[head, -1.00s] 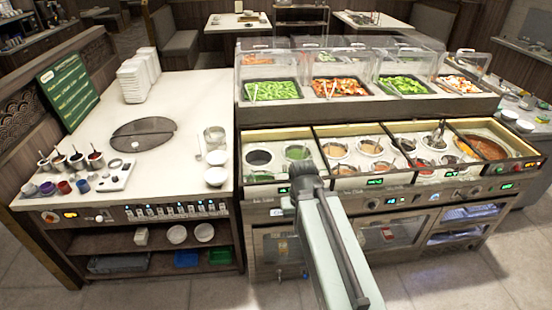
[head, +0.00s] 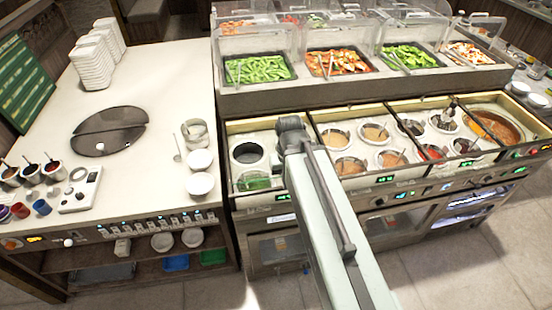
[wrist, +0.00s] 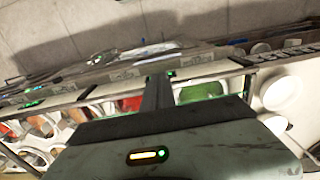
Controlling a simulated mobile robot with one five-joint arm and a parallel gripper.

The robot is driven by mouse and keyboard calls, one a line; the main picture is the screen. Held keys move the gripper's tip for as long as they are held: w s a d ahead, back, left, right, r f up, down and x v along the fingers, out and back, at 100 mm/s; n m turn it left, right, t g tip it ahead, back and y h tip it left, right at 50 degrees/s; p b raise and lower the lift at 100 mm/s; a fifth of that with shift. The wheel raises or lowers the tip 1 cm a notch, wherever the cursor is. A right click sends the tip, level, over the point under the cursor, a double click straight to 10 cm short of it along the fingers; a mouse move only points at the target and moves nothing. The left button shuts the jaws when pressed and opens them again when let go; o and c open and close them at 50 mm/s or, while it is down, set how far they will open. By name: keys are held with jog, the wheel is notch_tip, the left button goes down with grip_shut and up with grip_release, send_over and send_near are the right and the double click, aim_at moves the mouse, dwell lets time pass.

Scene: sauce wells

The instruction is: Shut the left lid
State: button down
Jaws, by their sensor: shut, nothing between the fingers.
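My gripper (head: 291,124) is at the dark far end of my pale arm, over the left part of the sauce wells (head: 347,146). In the wrist view, my gripper (wrist: 158,92) is a single dark strip of fingers pressed together, with nothing held. A well of green sauce (head: 255,181) lies left of my arm in the head view, and it also shows in the wrist view (wrist: 200,90). An empty-looking dark well (head: 247,153) is behind it. I cannot make out for certain which part is the left lid; clear upright covers (head: 258,42) stand behind the left food pans.
A white counter (head: 160,75) on the left carries stacked plates (head: 92,60), a round dark plate (head: 108,131) and white bowls (head: 199,185). Food pans with tongs (head: 338,61) form a raised row behind the wells. Open floor (head: 450,255) lies in front of the unit.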

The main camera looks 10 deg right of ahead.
jog(key=shift+w, duration=0.1)
jog(key=w+r+n+t+p, duration=0.2)
jog(key=w+r+t+p, duration=0.25)
jog(key=w, duration=0.95)
jog(key=shift+g+y, duration=0.3)
jog(key=shift+g, duration=0.05)
jog(key=b+x, duration=0.3)
jog(key=b, duration=0.1)
jog(key=b+x, duration=0.8)
jog(key=shift+s+d+f, duration=0.15)
jog(key=shift+d, duration=0.15)
jog(key=s, duration=0.1)
jog(key=s+r+p, duration=0.1)
jog(key=s, duration=0.1)
jog(key=shift+s+d+r+p, duration=0.2)
jog(key=shift+s+r+p, duration=0.1)
jog(key=shift+r+p, duration=0.1)
jog(key=shift+s+d, duration=0.1)
jog(key=shift+s, duration=0.25)
jog(key=shift+w, duration=0.1)
